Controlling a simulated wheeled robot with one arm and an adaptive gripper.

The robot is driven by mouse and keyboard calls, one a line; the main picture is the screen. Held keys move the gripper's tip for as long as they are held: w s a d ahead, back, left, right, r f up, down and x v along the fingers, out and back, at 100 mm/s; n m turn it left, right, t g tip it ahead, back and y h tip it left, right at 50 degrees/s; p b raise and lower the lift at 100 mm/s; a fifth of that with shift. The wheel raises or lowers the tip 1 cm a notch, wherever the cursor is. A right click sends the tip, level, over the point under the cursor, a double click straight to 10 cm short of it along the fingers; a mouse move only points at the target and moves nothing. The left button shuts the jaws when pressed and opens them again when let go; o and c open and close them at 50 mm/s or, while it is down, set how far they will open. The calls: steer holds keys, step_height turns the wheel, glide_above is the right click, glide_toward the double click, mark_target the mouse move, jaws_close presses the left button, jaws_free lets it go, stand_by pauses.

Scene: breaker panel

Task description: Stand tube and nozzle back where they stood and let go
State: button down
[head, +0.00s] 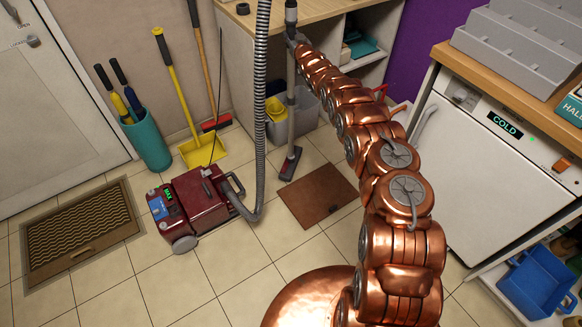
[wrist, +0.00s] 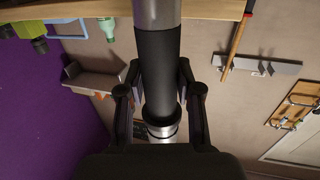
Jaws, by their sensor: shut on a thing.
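The grey tube (head: 291,100) hangs nearly upright in front of the counter's end, with the dark flat nozzle (head: 290,163) at its lower end. The nozzle is at the far left corner of the brown mat (head: 320,194); I cannot tell whether it touches the floor. My gripper (head: 293,38) is at the tube's upper part, near the countertop edge. In the wrist view, the fingers of my gripper (wrist: 160,88) close around the tube's black section (wrist: 158,62) from both sides. The tube's top end is cut off in the head view.
The red vacuum cleaner (head: 200,206) stands left of the mat, its ribbed hose (head: 261,110) rising past the tube. A yellow dustpan (head: 203,150) and a teal bin (head: 147,145) are at the wall. Floor tiles in front are clear.

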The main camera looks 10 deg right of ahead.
steer(key=shift+f, duration=0.3)
steer(key=c, duration=1.1)
jaws_free()
steer(key=o, duration=0.4)
steer(key=shift+f, duration=0.1)
steer(key=shift+s, duration=0.25)
